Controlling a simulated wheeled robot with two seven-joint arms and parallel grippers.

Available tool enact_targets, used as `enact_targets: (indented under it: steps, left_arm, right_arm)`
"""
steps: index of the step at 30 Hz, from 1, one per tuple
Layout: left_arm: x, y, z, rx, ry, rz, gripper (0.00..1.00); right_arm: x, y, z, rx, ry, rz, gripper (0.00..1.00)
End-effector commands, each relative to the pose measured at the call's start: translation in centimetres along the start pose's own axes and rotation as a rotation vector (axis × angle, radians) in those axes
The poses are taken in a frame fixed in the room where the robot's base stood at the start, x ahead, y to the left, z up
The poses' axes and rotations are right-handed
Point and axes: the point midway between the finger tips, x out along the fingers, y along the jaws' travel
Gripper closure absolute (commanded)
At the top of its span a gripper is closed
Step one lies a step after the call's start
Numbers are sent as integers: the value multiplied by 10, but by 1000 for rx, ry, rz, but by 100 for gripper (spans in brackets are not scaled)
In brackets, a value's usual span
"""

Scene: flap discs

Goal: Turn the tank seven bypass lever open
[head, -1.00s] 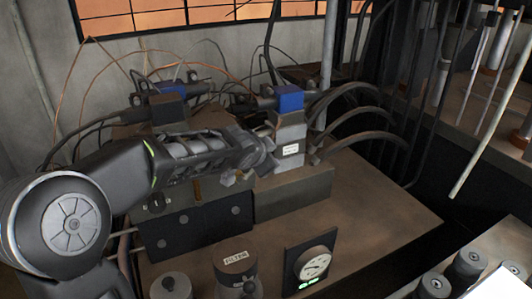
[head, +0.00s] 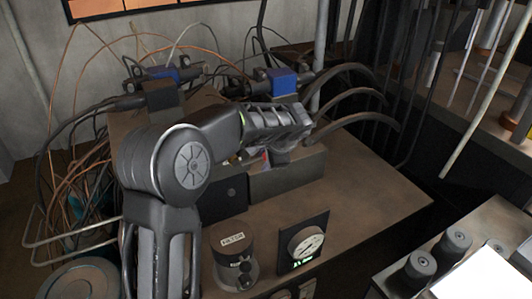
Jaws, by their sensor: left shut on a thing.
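My left gripper (head: 290,130) reaches in from the left across the front of the valve block with the blue coil (head: 283,82). It is shut on a part there that it mostly hides, seemingly the bypass lever. A small red and pale patch (head: 265,157) shows just below the gripper; I cannot tell if it belongs to the lever. The block's white label is covered. The lever's angle cannot be read. My right gripper is not in view.
A second blue-coil valve (head: 164,74) stands at the back left. A round gauge (head: 305,243) and a filter canister (head: 234,258) stand in front. Black hoses (head: 350,100) arch to the right. The bench top (head: 375,195) right of the block is clear.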

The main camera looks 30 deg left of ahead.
Motion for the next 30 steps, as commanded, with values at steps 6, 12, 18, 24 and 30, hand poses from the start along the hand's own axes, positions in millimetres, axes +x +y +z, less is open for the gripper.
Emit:
enact_targets:
  steps: [6,12,18,24,30]
  left_arm:
    - [3,2,0,15,-21,6,100]
    - [3,3,1,15,-22,7,100]
    - [4,3,1,14,-22,7,63]
    - [3,2,1,13,-20,5,50]
    - [2,2,0,13,-19,4,50]
  right_arm:
    - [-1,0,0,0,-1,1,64]
    - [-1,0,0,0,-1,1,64]
    - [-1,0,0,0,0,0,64]
    - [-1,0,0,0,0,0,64]
    - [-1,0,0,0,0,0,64]
